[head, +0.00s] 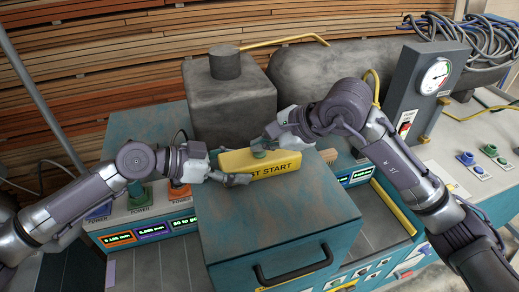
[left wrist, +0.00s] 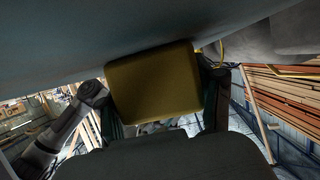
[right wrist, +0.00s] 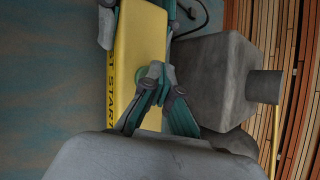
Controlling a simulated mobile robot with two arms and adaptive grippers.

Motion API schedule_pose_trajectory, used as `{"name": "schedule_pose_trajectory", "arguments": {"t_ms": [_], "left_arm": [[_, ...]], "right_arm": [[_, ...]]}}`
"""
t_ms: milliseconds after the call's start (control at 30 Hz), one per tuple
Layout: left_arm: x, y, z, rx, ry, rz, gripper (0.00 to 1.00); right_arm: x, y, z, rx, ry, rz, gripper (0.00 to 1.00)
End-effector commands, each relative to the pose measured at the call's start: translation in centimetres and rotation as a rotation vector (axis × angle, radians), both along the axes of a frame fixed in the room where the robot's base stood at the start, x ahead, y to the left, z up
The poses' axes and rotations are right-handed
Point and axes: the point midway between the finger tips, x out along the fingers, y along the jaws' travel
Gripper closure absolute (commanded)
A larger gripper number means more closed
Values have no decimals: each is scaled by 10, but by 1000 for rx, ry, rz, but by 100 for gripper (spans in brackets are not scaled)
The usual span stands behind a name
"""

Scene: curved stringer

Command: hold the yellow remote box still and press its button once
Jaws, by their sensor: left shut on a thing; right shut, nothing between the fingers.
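The yellow remote box (head: 278,168), with "START" lettering on its side, lies on top of the teal cabinet (head: 270,215). My left gripper (head: 222,172) is shut on the box's left end; the left wrist view shows the yellow end (left wrist: 155,85) between its fingers. A green button (head: 259,153) is on the box's top. My right gripper (head: 268,142) is shut and empty, its fingertips right at the button. In the right wrist view the closed fingertips (right wrist: 155,72) overlap the button and hide part of it. I cannot tell whether they touch or press it.
A grey block with a round cap (head: 225,95) stands right behind the box. A grey gauge panel (head: 430,90) is at the right. A green power button (head: 138,195) and an orange one (head: 180,189) are on the left console. The cabinet top in front is clear.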

Motion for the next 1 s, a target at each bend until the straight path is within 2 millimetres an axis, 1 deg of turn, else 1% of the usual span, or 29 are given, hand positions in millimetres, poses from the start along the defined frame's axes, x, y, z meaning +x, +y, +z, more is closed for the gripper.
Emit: {"name": "schedule_pose_trajectory", "arguments": {"t_ms": [200, 533, 867, 1000], "left_arm": [[-1, 0, -2, 2, 3, -1, 85], [-1, 0, -2, 2, 3, -1, 85], [-1, 0, -2, 2, 3, -1, 85], [-1, 0, -2, 2, 3, -1, 85]], "right_arm": [[0, 0, 0, -2, 2, -1, 100], [0, -1, 16, -3, 0, 0, 100], [0, 0, 18, -1, 1, 0, 100], [0, 0, 29, 0, -1, -1, 100]]}}
